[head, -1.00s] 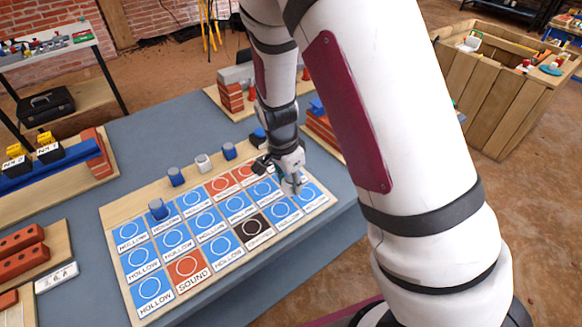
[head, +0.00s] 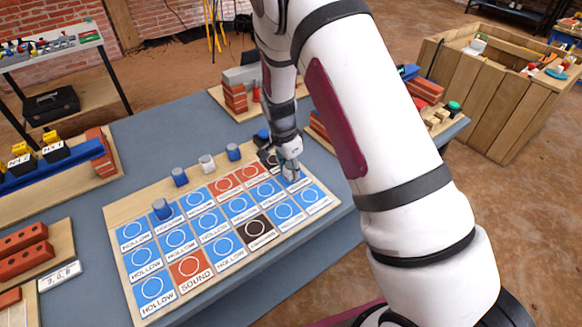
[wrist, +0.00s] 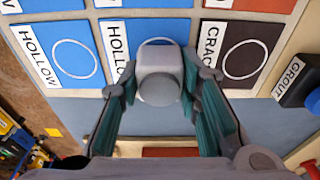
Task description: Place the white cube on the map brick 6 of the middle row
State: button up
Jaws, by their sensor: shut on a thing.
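My gripper (head: 289,172) is at the right end of the wall map (head: 128,272). In the wrist view my gripper (wrist: 160,95) is shut on the white cube (wrist: 158,62), its fingers on both sides. The cube overlaps the blue HOLLOW tile (wrist: 116,42) that is middle row brick 6, hiding much of its circle. I cannot tell whether the cube touches the tile. A HOLLOW tile (wrist: 72,58) is on one side and the dark CRACKED tile (wrist: 243,58) on the other.
Another pale cube (head: 207,163) stands at the map's back edge, among blue cubes (head: 180,177). One blue cube (head: 162,208) sits on the map's left part. A black GROUT block (wrist: 298,82) is close to my right finger in the wrist view.

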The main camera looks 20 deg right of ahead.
aim_at(286, 169)
jog(key=shift+f, duration=0.15)
jog(key=o, duration=1.2)
jog(key=r, duration=0.4)
jog(key=a+r, duration=0.1)
jog(key=r, duration=0.7)
jog(key=shift+s+a+r, duration=0.2)
jog(key=shift+s+a, duration=0.1)
jog(key=shift+a, duration=0.05)
